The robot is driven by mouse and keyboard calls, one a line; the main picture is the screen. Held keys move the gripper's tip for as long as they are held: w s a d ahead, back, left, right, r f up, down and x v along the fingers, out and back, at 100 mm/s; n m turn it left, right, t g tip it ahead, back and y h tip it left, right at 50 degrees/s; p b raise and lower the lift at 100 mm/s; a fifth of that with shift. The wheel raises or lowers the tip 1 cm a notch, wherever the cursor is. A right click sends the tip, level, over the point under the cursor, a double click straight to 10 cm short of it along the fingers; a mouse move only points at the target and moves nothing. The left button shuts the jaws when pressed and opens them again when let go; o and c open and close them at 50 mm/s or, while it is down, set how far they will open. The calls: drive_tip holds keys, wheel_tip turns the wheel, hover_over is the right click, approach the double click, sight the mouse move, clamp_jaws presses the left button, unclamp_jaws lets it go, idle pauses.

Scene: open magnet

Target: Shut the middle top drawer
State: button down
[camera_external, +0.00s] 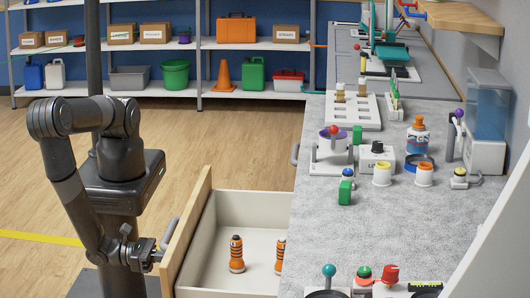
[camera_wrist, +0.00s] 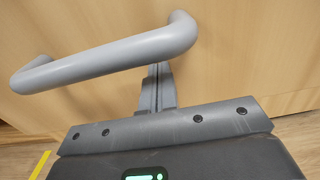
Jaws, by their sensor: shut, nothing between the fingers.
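The open drawer (camera_external: 240,197) sticks out to the left from under the grey worktop, its wooden front (camera_external: 187,228) facing my arm. Two orange-and-black striped bottles (camera_external: 236,254) stand inside it. The grey bar handle (camera_external: 170,233) is on the outside of the front. My gripper (camera_external: 157,256) is low at the front, close to the handle's near end. In the wrist view the handle (camera_wrist: 105,52) crosses above and in front of my shut, empty fingers (camera_wrist: 157,80). Whether the fingertips touch the handle or the drawer front (camera_wrist: 240,60) cannot be told.
The grey worktop (camera_external: 400,235) holds a white stand with a purple bowl (camera_external: 333,150), green blocks (camera_external: 345,192), small jars (camera_external: 382,173) and coloured knobs (camera_external: 329,270). Shelves (camera_external: 260,45) with bins and boxes stand at the back. The wooden floor (camera_external: 250,137) between is clear.

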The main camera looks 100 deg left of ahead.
drive_tip(key=w, duration=2.8)
drive_tip(key=shift+w, duration=0.35)
drive_tip(key=shift+w+r, duration=0.1)
drive_tip(key=shift+w, duration=0.3)
drive_tip(key=shift+w+a, duration=0.1)
drive_tip(key=shift+w, duration=0.1)
drive_tip(key=s, duration=1.5)
